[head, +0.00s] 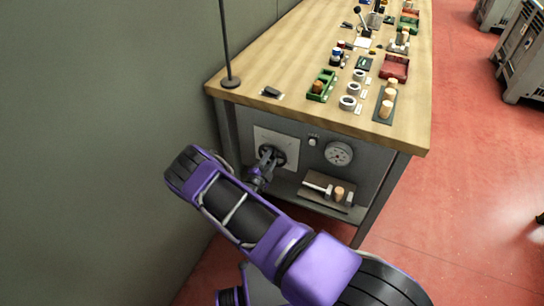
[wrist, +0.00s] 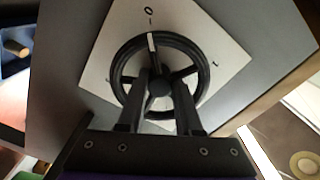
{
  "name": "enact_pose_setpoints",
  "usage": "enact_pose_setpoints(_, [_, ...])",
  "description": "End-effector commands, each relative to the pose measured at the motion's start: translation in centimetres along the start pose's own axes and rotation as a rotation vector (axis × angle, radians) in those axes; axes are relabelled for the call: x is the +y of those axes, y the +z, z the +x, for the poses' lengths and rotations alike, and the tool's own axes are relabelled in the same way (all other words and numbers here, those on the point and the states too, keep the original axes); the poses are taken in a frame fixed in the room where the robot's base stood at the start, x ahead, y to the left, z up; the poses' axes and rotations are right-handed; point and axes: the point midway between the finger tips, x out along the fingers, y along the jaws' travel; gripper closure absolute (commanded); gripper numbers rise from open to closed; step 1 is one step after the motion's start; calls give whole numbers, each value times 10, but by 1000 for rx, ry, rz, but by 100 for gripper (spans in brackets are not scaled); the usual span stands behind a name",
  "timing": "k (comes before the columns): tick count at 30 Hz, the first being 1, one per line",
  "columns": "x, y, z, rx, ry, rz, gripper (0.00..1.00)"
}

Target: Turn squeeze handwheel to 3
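The squeeze handwheel (wrist: 197,48) is a black spoked wheel on a pale square plate (wrist: 228,60). A white mark on its rim and upper spoke points to the 0 at the top of the plate in the wrist view. A 1 is readable at the right; other numbers are hidden or unclear. In the head view the plate (head: 289,137) is on the front of the bench, with the handwheel (head: 279,156) partly covered by my gripper (head: 267,160). In the wrist view my gripper (wrist: 160,84) is open, its fingers in front of the wheel, one on each side of the hub. Contact is unclear.
A round dial gauge (head: 338,153) and a small knob (head: 313,142) are right of the plate. Below, a wooden board (head: 311,195) holds a mallet and a cork. The benchtop (head: 290,62) carries trays, rings and corks. A grey wall (head: 90,90) stands close at left.

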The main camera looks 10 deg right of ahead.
Motion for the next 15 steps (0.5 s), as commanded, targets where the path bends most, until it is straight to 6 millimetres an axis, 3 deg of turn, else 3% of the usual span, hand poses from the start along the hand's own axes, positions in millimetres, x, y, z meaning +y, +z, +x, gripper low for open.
enact_pose_setpoints(3, [0,0,0,0,0,0,100])
enact_pose_setpoints(15, [1,0,0,0,-1,42,100])
